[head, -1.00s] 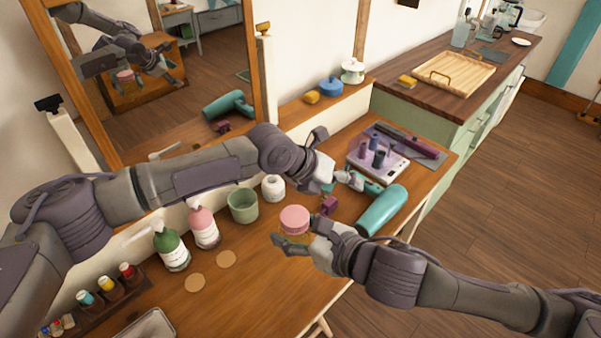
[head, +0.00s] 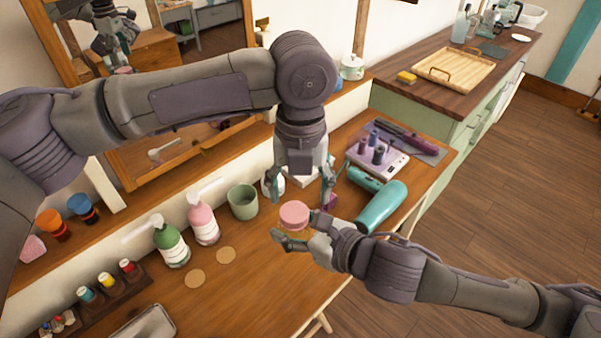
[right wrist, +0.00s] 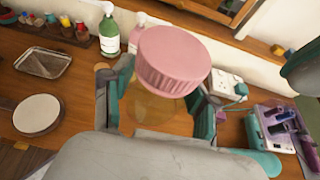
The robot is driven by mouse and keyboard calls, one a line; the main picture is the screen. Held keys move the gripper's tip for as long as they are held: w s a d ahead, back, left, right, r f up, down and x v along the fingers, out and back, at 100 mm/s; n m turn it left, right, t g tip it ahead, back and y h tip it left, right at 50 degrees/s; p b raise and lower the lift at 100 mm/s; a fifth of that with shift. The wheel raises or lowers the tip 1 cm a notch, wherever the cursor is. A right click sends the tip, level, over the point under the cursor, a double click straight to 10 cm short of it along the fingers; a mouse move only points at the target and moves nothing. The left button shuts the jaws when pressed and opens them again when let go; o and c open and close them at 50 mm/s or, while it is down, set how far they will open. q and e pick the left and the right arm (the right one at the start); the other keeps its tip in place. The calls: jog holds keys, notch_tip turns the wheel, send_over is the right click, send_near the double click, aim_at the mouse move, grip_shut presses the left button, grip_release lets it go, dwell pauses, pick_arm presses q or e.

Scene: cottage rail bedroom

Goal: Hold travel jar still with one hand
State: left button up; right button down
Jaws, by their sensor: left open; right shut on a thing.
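The travel jar has a pink ribbed lid (head: 294,214) and a clear amber body (right wrist: 152,105). It stands upright near the front of the wooden dresser top. My right gripper (head: 296,236) is shut around the jar's body, below the lid; in the right wrist view its fingers (right wrist: 160,112) lie on both sides of the jar. My left gripper (head: 300,197) is open and points down, just above and behind the pink lid. Its fingers seem apart from the lid.
A teal hair dryer (head: 382,207) lies right of the jar. A green cup (head: 243,201), a pink pump bottle (head: 203,222) and a green pump bottle (head: 171,243) stand left.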

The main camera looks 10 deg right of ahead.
aim_at(300, 210)
pick_arm(q)
jog(key=shift+f, duration=1.95)
